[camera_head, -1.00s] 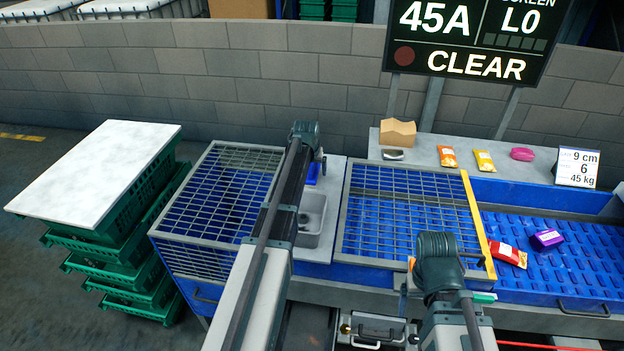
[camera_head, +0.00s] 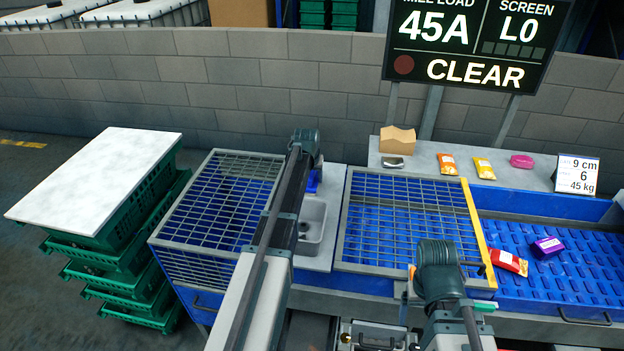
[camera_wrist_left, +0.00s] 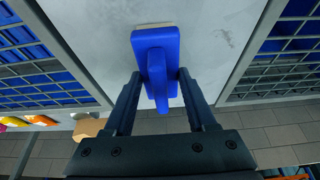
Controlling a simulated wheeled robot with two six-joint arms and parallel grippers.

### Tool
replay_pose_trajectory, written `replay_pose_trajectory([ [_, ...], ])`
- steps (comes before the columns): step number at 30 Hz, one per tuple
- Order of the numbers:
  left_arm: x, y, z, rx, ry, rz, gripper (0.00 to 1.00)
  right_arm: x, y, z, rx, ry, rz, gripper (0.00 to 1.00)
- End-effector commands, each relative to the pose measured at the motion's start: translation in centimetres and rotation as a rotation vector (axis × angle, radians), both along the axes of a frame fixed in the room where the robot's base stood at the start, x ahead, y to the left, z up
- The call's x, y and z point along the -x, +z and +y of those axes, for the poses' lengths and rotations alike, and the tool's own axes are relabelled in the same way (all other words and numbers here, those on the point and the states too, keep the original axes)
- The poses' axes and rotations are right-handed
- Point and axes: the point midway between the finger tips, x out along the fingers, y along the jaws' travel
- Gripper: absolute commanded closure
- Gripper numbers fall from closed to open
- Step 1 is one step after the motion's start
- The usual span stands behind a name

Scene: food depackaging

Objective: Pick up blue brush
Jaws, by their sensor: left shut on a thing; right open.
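The blue brush (camera_head: 312,181) shows partly past my left arm in the head view, over the pale panel between the two grids. In the left wrist view the brush (camera_wrist_left: 156,50) has its broad head away from me and a pale edge at the far end. My left gripper (camera_wrist_left: 157,74) is shut on its handle, one finger on each side. In the head view the left gripper (camera_head: 316,163) is mostly hidden by its own wrist. I cannot tell whether the brush touches the panel. My right gripper (camera_head: 446,272) is open over the right grid's front edge, its fingers largely hidden.
A grey basin (camera_head: 312,222) lies in front of the brush. Wire grids lie left (camera_head: 215,190) and right (camera_head: 395,215). A red packet (camera_head: 508,262) and a purple packet (camera_head: 547,247) lie in the blue trough. Several small items, including a cardboard box (camera_head: 397,140), stand on the back ledge.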

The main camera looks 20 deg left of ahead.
Motion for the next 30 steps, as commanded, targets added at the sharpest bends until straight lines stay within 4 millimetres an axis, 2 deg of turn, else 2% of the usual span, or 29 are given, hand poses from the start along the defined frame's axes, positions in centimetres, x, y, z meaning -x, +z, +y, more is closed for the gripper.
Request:
replay_pose_trajectory([
  [8, 0.0, 2.3, 0.0, 0.0, 0.0, 0.0, 1.0, 0.0, 2.3, 0.0, 0.0, 0.001, 0.0, 0.13],
  [21, 0.0, 8.9, 0.0, 0.0, 0.0, 0.0, 1.0, 0.0, 8.9, 0.0, 0.0, 0.0, 0.0, 0.13],
  [25, 0.0, 9.9, 0.0, 0.0, 0.0, 0.0, 1.0, 0.0, 9.9, 0.0, -0.001, -0.003, 0.0, 0.13],
  [30, 0.0, 10.0, 0.0, 0.0, 0.0, 0.0, 1.0, 0.0, 10.0, 0.0, -0.001, -0.005, 0.0, 0.13],
])
